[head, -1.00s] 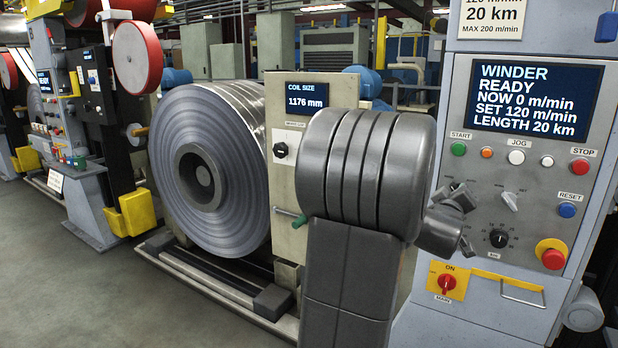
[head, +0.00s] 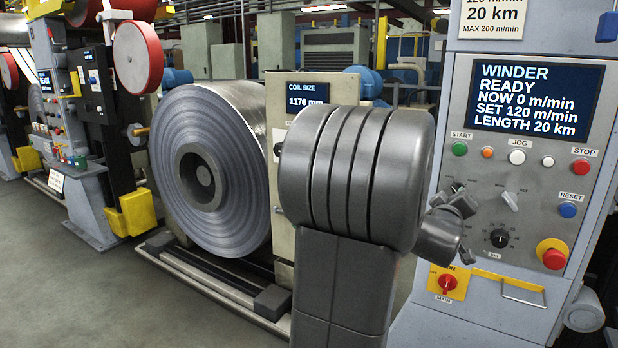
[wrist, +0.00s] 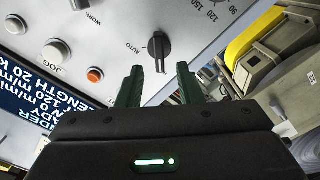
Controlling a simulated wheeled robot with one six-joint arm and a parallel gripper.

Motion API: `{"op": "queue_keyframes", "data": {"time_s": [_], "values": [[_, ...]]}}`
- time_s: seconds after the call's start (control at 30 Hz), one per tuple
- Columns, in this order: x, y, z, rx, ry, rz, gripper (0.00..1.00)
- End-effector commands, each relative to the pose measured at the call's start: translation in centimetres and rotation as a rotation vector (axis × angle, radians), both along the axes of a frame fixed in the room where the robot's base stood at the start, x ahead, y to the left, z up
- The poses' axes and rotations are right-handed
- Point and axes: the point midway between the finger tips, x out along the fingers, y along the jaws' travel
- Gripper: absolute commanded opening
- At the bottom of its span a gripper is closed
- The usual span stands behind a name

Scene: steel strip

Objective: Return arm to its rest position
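My gripper (wrist: 160,72) is open in the wrist view, with its two dark green fingers apart and nothing between them that I can see held. A black selector knob (wrist: 159,48) marked AUTO sits on the panel just beyond the fingertips, in line with the gap. I cannot tell the exact distance to it. In the head view my gripper (head: 459,192) is small and dark, in front of the left part of the winder panel (head: 540,235). My grey arm covers the middle of that view.
The winder's screen (head: 538,98) reads READY, 0 m/min. A red stop button (head: 580,167), a mushroom button (head: 553,256) and a main switch (head: 447,282) are on the panel. A large steel coil (head: 235,150) stands left of my arm. Open floor (head: 60,280) lies at the left.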

Motion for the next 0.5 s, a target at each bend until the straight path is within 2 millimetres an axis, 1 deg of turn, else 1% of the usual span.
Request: {"op": "queue_keyframes", "data": {"time_s": [0.1, 0.5], "values": [[-1.9, 1.2, 0.1, -0.001, -0.001, 0.0, 0.33], [-7.6, 4.6, 0.1, -0.001, -0.001, 0.0, 0.33]]}}
